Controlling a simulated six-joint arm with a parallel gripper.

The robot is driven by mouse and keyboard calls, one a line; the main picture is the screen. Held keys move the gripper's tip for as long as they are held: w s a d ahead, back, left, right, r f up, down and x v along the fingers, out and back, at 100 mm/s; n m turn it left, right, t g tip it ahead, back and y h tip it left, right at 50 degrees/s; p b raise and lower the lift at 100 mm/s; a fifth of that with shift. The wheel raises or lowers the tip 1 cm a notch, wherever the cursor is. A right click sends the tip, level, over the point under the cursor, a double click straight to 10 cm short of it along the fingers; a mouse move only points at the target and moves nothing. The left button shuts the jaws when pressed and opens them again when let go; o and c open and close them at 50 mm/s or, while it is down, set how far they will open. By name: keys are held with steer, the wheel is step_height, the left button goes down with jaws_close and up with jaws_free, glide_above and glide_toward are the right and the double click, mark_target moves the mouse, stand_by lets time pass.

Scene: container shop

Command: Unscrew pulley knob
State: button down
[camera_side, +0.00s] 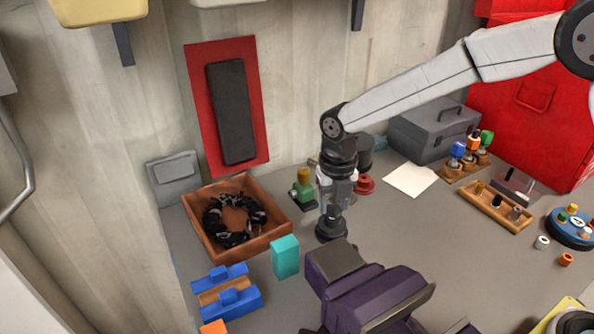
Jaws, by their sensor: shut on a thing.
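My gripper (334,212) points straight down over the middle-left of the bench, and its fingers are shut. They close on the top of a dark, round, flared piece (331,230), which I take to be the pulley knob. The piece stands upright on or very near the grey bench top. The fingers hide its upper part, and I cannot make out any thread or how far it is turned.
A wooden tray (279,230) with a black coiled part is at left. A green-and-yellow piece (303,188) and a red round piece (365,184) stand close behind my gripper. A purple vise (365,295) and a teal block (285,257) are in front.

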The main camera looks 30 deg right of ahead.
mark_target(334, 209)
steer(key=shift+r, duration=0.3)
stand_by(0.4)
steer(key=shift+r, duration=2.5)
